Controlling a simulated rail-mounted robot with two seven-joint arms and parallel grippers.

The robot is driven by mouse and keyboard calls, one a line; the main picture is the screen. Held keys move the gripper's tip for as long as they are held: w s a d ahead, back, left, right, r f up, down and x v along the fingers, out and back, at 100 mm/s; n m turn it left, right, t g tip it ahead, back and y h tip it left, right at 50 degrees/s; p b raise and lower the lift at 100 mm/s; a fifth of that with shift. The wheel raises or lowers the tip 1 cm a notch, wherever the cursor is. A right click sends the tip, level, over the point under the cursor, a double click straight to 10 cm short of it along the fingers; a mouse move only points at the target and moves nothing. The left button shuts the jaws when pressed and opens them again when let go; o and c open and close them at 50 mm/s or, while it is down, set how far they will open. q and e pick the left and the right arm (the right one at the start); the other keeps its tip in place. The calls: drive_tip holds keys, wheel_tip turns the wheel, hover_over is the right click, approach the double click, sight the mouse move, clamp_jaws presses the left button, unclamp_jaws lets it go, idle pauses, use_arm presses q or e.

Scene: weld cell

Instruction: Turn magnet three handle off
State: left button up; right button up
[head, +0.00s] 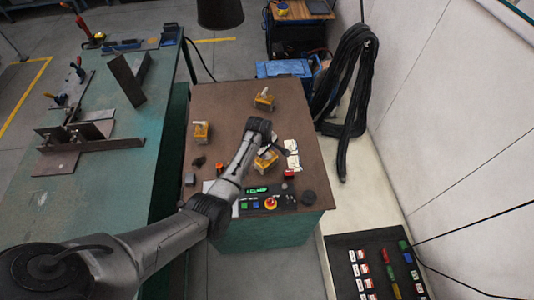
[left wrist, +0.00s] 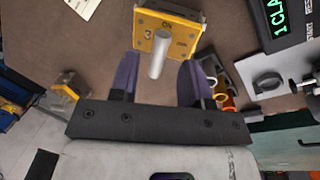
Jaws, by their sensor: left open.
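Magnet three is a yellow block (left wrist: 185,22) marked "3" and "ON" at the top of the left wrist view. Its pale grey rod handle (left wrist: 159,52) sticks out toward my gripper. In the head view the magnet (head: 264,163) is on the brown tabletop, partly hidden by my left arm. My left gripper (head: 272,148) is over it. In the left wrist view the gripper (left wrist: 160,68) is open, with its dark fingers on either side of the handle and a visible gap to each. Whether anything touches is not clear. My right gripper is not in view.
Two other yellow magnets, one at the back (head: 264,103) and one at the left (head: 202,136), are on the brown table (head: 225,100). A control panel with a green display (head: 257,190) and a red knob (head: 271,203) is at the front. A green bench (head: 110,190) stands left.

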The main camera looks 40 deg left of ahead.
use_arm(q)
drive_tip(key=shift+w+f, duration=0.25)
drive_tip(key=shift+f, duration=0.95)
clamp_jaws()
